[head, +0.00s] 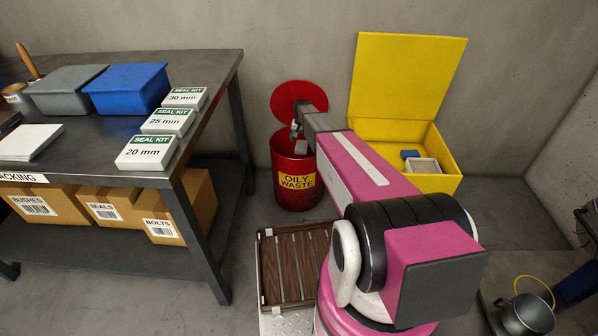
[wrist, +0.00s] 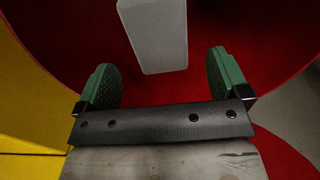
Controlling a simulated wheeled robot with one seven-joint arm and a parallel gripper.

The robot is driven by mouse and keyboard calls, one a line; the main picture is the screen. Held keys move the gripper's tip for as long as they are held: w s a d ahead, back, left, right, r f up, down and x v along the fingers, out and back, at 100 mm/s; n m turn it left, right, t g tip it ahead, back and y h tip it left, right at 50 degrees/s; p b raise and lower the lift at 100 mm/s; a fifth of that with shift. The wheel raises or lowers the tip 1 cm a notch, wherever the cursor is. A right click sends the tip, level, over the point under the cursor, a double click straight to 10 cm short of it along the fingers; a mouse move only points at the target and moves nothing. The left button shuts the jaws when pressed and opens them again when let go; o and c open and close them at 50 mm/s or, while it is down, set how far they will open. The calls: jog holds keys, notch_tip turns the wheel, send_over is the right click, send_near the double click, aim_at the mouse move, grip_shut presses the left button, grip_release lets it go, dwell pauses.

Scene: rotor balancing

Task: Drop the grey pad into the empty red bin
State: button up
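The red bin (head: 297,187) stands on the floor by the back wall, labelled OILY WASTE, with its round red lid (head: 299,97) raised. My gripper (head: 297,131) is over its mouth, pointing down. In the wrist view my gripper (wrist: 164,80) is open, its two green fingertips wide apart. The grey pad (wrist: 153,36) shows beyond the fingertips against the red inside of the bin, with a gap on both sides. In the head view the grey pad (head: 301,147) is just below the gripper, at the bin's mouth. The bin's bottom is hidden.
A yellow box (head: 446,184) with its lid up stands right of the bin, holding a blue item and a pale block. A workbench (head: 215,87) with seal kits is on the left. A wooden slatted crate (head: 268,265) lies on the floor in front.

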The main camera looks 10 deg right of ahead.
notch_tip(320, 180, up, 11)
dwell(0.8)
jog(key=shift+f, duration=0.1)
